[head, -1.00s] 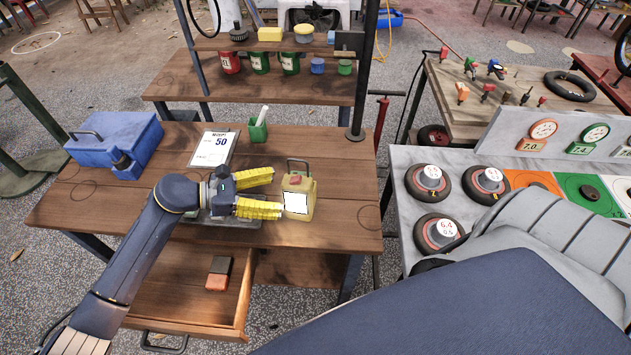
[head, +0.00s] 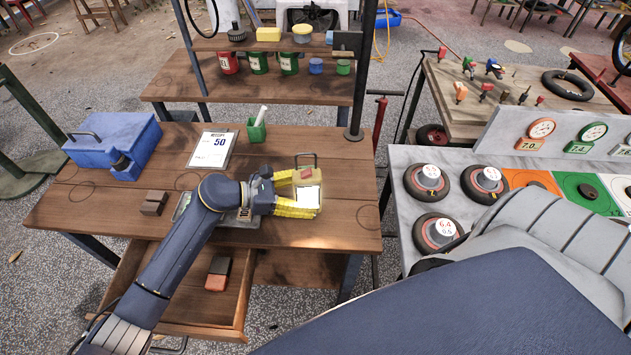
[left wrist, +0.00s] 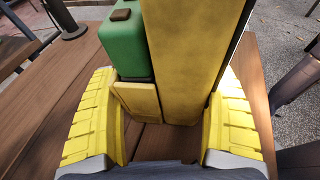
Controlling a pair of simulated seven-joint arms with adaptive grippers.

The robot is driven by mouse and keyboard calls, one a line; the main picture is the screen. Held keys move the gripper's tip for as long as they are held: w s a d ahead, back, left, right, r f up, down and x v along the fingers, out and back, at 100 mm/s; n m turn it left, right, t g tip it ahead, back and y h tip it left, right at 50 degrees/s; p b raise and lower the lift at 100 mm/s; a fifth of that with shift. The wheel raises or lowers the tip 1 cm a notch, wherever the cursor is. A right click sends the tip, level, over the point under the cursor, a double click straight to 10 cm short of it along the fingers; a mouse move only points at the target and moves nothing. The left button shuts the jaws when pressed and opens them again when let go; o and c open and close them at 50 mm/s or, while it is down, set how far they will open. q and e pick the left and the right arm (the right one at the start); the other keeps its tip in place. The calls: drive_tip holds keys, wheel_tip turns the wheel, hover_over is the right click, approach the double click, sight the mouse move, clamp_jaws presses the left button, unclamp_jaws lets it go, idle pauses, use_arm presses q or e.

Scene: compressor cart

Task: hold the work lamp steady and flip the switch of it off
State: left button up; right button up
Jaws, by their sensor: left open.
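The work lamp (head: 309,196), a yellow box with a white front panel and a dark handle on top, stands upright on the wooden table. My left gripper (head: 297,196) is open, with its yellow ribbed fingers on either side of the lamp. Contact between fingers and lamp is unclear. My right gripper is out of view.
An open drawer (head: 190,290) juts out below.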

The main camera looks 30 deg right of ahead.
use_arm(q)
drive_tip(key=shift+s+d+f, duration=0.2)
drive_tip(key=shift+d, duration=0.4)
drive_tip(key=shift+c, duration=0.3)
drive_tip(key=c, duration=0.5)
drive_tip(key=shift+c, duration=0.3)
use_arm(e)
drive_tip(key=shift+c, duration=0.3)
